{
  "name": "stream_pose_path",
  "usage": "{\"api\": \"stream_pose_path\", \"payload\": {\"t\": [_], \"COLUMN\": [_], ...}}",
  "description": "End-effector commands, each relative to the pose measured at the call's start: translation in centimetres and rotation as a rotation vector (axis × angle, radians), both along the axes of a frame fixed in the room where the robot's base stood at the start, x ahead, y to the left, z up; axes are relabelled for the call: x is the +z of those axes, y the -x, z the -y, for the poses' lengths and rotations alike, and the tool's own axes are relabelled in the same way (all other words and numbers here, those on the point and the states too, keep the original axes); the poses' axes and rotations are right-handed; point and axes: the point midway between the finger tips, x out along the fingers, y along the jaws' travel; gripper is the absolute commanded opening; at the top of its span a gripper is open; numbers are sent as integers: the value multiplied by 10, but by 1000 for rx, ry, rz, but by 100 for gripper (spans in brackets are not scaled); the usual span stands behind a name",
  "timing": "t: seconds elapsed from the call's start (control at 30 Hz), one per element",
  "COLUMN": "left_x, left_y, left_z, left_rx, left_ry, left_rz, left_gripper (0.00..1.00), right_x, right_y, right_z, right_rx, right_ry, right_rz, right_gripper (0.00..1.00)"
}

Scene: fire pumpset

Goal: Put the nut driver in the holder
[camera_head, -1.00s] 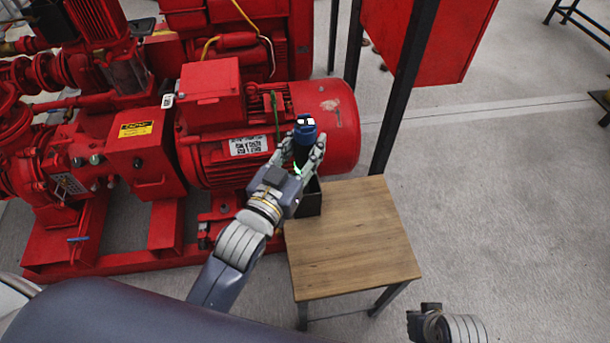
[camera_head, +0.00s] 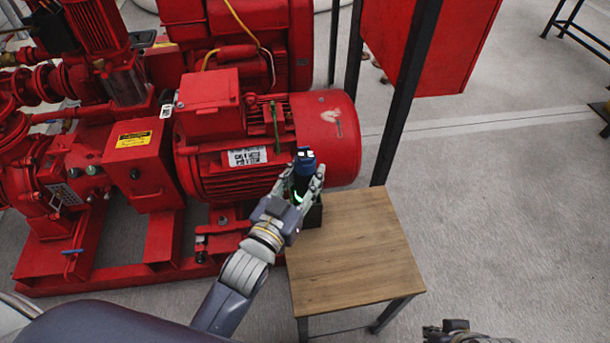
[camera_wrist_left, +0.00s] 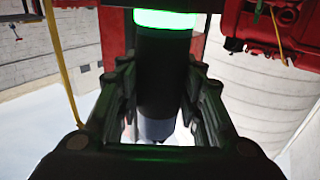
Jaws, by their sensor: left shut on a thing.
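The nut driver (camera_head: 304,160) is a dark, upright tool with a blue top and a green glowing ring. My left gripper (camera_head: 306,182) is shut around its body. In the left wrist view, the dark cylinder of the nut driver (camera_wrist_left: 162,75) stands between both fingers, with the green ring at the top. The holder (camera_head: 313,216) is a dark box at the back left corner of the small wooden table, just below and partly behind my left gripper. Its opening is hidden by the hand, so I cannot tell whether the tool's lower end is inside. My right gripper (camera_head: 450,328) is at the bottom edge, partly cut off.
The red motor and pump set (camera_head: 255,150) stands close behind and left of the holder. A dark post (camera_head: 405,100) and red cabinet (camera_head: 450,45) rise behind the table.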

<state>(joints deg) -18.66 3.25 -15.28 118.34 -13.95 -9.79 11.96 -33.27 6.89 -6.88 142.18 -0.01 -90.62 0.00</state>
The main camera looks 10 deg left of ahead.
Motion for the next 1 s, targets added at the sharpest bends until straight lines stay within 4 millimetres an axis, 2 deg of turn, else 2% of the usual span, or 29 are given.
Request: {"api": "stream_pose_path", "payload": {"t": [0.17, 0.2, 0.27, 0.67, 0.83, 1.0], "left_x": [-1, -3, -3, 2, 0, -1], "left_y": [0, 0, 0, 0, 17, 46], "left_z": [0, 0, 0, 0, -4, -11], "left_rx": [0, 0, 0, 0, 0, 0], "left_ry": [2, 1, 1, 0, 0, 0], "left_rz": [5, -1, -1, 1, -4, -6], "left_gripper": [6, 41, 55, 55, 55, 55], "right_x": [-1, -1, -1, 0, 2, -1], "right_y": [0, 0, 0, 0, -1, -3], "right_z": [0, 0, 0, 0, 0, -1], "right_rx": [0, 0, 0, 0, 0, 1], "right_ry": [0, 0, 0, 0, 0, -1], "right_rz": [0, 0, 0, -1, 1, 5], "right_gripper": [0, 0, 0, 0, 0, 0]}}
